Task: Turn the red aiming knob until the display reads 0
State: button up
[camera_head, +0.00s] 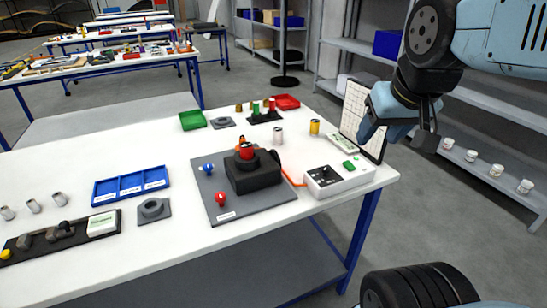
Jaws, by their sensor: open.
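A small red knob (221,199) stands at the front left of a grey plate (262,208) on the white table. A blue knob (208,169) is behind it. A black block (252,174) on the plate carries a dark round holder with a red-topped piece (247,151). A white box (340,180) to the right has a dark panel, perhaps the display; no reading is legible. My gripper (402,134) is open at the upper right, in front of a white gridded board. It is apart from the knob and appears empty.
A blue compartment tray (131,197), a grey ring block (152,210) and a black rack (62,238) lie to the left. A green tray (193,120), red tray (287,102) and several small cylinders stand at the back. An orange cable runs near the white box.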

aim_at(220, 197)
jog(key=k, duration=1.3)
jog(key=u, duration=0.4)
jog(key=i, duration=0.7)
jog(key=u, duration=0.5)
jog(key=i, duration=0.65)
jog(key=z, duration=0.25)
